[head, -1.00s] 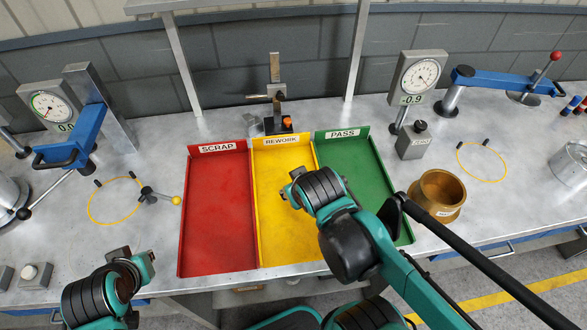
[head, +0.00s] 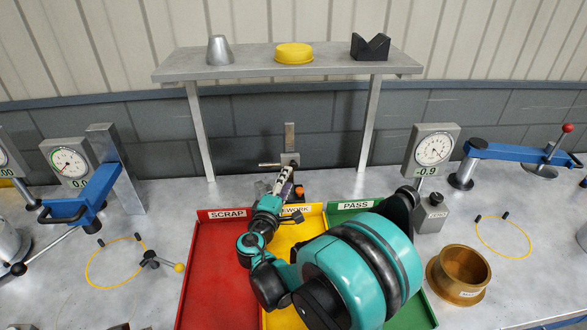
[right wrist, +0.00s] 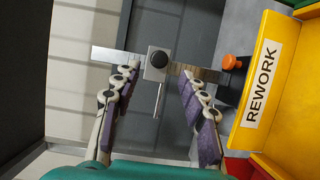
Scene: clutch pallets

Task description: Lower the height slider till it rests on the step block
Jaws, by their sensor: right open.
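The height slider (head: 289,160) is a small grey block with a dark knob on an upright steel post at the back middle. In the right wrist view the slider (right wrist: 157,62) sits partway along the post, with a thin rod sticking out. My right gripper (head: 287,178) is open, pointing at the slider from the front. In the wrist view its fingertips (right wrist: 160,76) are spread to either side of the slider, which seems just beyond them. My left gripper is out of view.
An orange knob (right wrist: 232,62) is on the post's dark base. Red (head: 215,260), yellow and green trays lie in front, partly under my right arm. A shelf (head: 230,73) stands above. Dial gauges flank both sides; a brass pot (head: 461,272) is at right.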

